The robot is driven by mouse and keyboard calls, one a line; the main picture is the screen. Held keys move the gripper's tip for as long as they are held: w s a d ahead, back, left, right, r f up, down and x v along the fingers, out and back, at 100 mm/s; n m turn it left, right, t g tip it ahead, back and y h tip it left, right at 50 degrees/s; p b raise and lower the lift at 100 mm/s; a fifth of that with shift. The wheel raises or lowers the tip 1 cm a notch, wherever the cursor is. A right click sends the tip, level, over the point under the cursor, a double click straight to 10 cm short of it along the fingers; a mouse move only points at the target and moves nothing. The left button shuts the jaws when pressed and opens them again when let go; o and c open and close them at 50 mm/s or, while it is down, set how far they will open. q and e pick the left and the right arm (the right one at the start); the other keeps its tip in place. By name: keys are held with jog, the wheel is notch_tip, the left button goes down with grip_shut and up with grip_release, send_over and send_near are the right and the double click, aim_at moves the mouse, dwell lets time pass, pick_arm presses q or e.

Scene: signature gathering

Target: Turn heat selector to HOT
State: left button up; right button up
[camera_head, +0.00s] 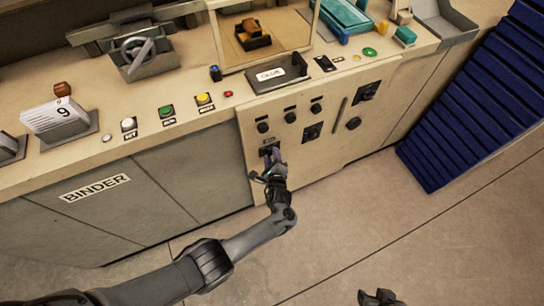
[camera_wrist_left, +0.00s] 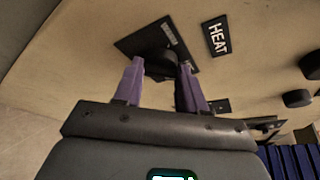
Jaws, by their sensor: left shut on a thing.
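The heat selector is a black round knob (camera_wrist_left: 160,62) on a dark square plate (camera_wrist_left: 138,40), on the beige front panel beside a black HEAT label (camera_wrist_left: 218,35). My left gripper (camera_head: 270,155) is at this knob, at the lower left of the panel in the head view. In the left wrist view its two purple fingers (camera_wrist_left: 158,75) sit on either side of the knob, shut on it. The knob's pointer and the HOT mark cannot be made out. A small part of my right gripper (camera_head: 380,297) shows at the bottom edge of the head view, away from the panel.
Other black knobs (camera_head: 290,117) sit on the same panel (camera_head: 335,145). The counter above holds green, yellow and white buttons (camera_head: 166,111), a GLUE label (camera_head: 270,74) and a card stand (camera_head: 58,118). A blue ribbed stack (camera_head: 470,110) stands right. The floor (camera_head: 390,215) in front is clear.

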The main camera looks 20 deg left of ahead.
pick_arm(q)
jog(key=o, duration=1.1)
jog(key=shift+c, duration=0.2)
pick_arm(e)
jog(key=shift+a, duration=0.1)
